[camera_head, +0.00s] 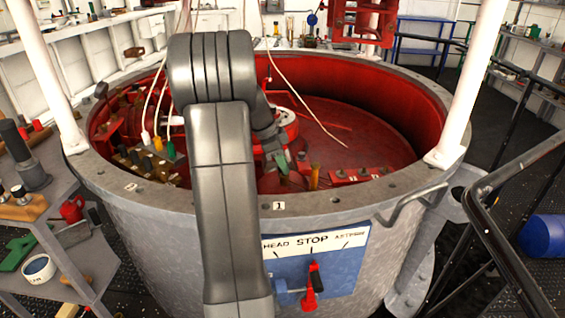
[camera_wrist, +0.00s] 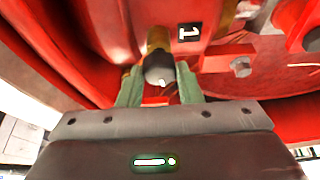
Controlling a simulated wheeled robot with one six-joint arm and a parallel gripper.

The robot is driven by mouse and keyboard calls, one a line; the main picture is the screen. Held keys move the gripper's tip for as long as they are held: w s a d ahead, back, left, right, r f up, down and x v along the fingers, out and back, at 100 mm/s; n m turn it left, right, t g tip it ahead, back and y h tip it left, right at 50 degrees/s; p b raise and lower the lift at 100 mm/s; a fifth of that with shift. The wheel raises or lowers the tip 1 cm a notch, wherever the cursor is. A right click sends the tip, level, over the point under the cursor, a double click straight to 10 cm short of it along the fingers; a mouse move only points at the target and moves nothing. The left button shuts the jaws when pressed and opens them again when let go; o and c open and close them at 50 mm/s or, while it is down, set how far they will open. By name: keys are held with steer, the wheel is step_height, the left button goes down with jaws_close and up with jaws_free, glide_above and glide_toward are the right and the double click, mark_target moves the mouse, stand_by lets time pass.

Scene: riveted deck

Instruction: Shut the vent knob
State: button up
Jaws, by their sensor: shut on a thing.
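The vent knob (camera_wrist: 157,72) shows in the wrist view as a dark grey, rounded knob with a small white mark, on a brass-coloured stem. My gripper (camera_wrist: 159,78) has its two green fingers on either side of the knob and is shut on it. In the head view my gripper (camera_head: 282,162) is down inside the red-lined drum, with a green finger showing. The knob itself cannot be made out there, and my arm covers part of the drum.
A grey drum (camera_head: 145,215) with a red interior surrounds my gripper. White posts (camera_head: 475,80) stand at its rim. Coloured plugs (camera_head: 160,143) and hanging cables are left of my arm. A "STOP" panel (camera_head: 340,262) with a red lever is on the front. A black handrail (camera_head: 500,235) is at right.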

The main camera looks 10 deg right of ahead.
steer(key=shift+m+g, duration=0.3)
steer(key=shift+m, duration=0.5)
steer(key=o, duration=1)
steer(key=shift+w, duration=0.1)
steer(key=p+v, duration=0.2)
steer(key=v, duration=1.2)
steer(key=shift+d, duration=0.2)
steer(key=shift+f, duration=0.1)
